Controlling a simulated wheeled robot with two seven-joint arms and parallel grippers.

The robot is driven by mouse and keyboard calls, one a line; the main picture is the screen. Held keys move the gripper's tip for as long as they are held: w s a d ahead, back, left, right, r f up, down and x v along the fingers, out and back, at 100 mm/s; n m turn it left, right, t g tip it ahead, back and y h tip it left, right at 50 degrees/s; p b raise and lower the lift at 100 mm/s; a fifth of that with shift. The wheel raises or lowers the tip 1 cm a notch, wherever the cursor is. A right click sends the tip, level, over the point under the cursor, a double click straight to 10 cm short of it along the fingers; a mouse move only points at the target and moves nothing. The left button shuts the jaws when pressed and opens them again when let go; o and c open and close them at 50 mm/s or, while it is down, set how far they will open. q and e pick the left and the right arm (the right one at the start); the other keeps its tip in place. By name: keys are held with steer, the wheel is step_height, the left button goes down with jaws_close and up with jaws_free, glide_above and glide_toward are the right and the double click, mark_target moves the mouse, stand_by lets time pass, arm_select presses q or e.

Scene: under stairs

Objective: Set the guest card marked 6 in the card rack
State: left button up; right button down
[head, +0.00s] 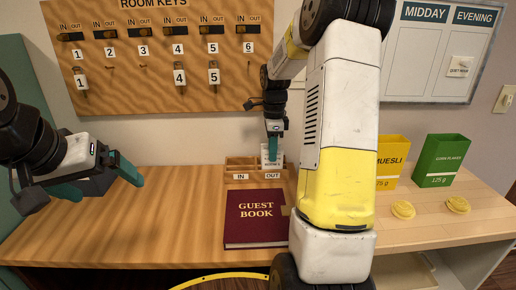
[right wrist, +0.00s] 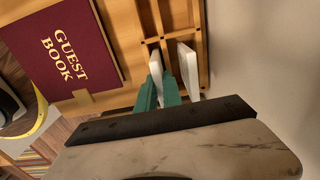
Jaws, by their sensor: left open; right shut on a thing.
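My right gripper (head: 273,140) points down over the card rack (head: 241,177), at its OUT side. In the right wrist view its green fingers (right wrist: 160,92) are shut on a white card (right wrist: 155,63). The held card shows in the head view (head: 265,158) partly behind a finger; its small print is too small to read. The card is upright at the rack's front part; I cannot tell whether its lower edge rests inside. A second white card (right wrist: 188,68) stands in the rack further back towards the wall. My left gripper (head: 97,182) is open and empty above the counter's left side.
A dark red guest book (head: 254,217) lies just in front of the rack. A key board (head: 145,60) hangs on the wall above. A yellow muesli box (head: 390,158), a green cornflakes box (head: 441,160) and two yellow round things (head: 403,209) are at right. The counter's left is clear.

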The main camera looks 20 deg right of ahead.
steer(key=shift+f, duration=0.1)
steer(key=c, duration=1.5)
jaws_free()
step_height(320, 180, up, 11)
steer(key=s+a+r+n+t, duration=0.3)
steer(key=s+a+r+n, duration=0.35)
steer(key=s+n, duration=0.4)
steer(key=s+a+f+n+t+y, duration=0.1)
steer(key=s+a+n, duration=0.2)
steer(key=s+n, duration=0.2)
steer(key=s+a+f+n+t+y, duration=0.1)
steer(key=s+a+f+n+t, duration=0.1)
steer(key=s+n, duration=0.4)
steer(key=shift+s+a+f, duration=0.15)
steer(key=shift+s+a, duration=0.7)
steer(key=shift+s, duration=0.35)
